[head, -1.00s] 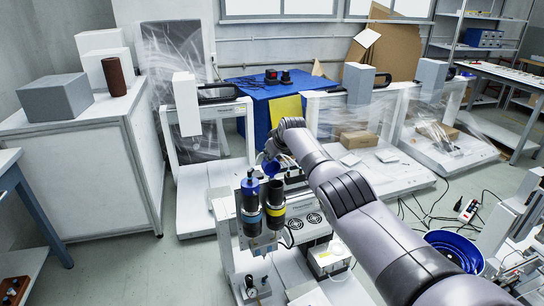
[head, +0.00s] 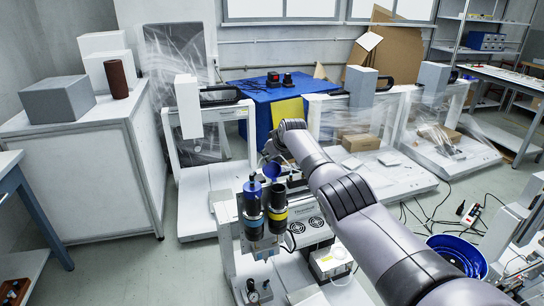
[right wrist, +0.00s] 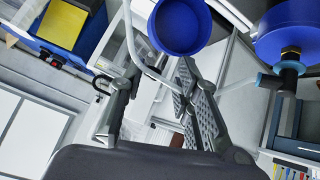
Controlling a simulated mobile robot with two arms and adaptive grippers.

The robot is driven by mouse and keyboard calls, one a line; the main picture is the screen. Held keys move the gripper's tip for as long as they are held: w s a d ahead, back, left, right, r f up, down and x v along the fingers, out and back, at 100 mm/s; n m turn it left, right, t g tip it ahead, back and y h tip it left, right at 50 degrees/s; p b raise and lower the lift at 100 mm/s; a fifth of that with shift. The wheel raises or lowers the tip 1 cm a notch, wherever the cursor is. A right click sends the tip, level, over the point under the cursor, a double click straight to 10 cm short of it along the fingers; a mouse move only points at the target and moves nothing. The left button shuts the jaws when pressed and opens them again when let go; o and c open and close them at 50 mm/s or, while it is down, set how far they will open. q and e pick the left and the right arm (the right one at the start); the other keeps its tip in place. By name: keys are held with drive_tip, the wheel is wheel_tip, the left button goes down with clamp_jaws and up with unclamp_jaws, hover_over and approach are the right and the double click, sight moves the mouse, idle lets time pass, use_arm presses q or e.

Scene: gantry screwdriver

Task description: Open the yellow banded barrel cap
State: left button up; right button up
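The yellow banded barrel (head: 277,214) stands upright in the machine, beside a blue-banded barrel with a blue cap (head: 251,187). Its top looks dark and uncovered. A blue cap (head: 271,172) stands tilted up just behind and above it. In the right wrist view a hollow round blue cap (right wrist: 180,27) shows at the top, beyond the fingers. My right gripper (right wrist: 158,80) has its fingers apart, with no thing visible between them; whether it touches the cap I cannot tell. In the head view my right arm hides most of this gripper. My left gripper is not in view.
The machine's white housing (head: 305,230) with round fans stands right of the barrels. A blue bin (head: 455,248) and cables lie on the floor at right. Plastic-wrapped machines and a blue-covered table (head: 262,100) stand behind. A white cabinet (head: 90,180) stands at left.

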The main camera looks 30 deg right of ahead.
drive_tip(key=shift+s+d+f, duration=0.15)
drive_tip(key=shift+f, duration=0.05)
drive_tip(key=v, duration=1.2)
drive_tip(key=shift+r, duration=0.1)
idle(0.4)
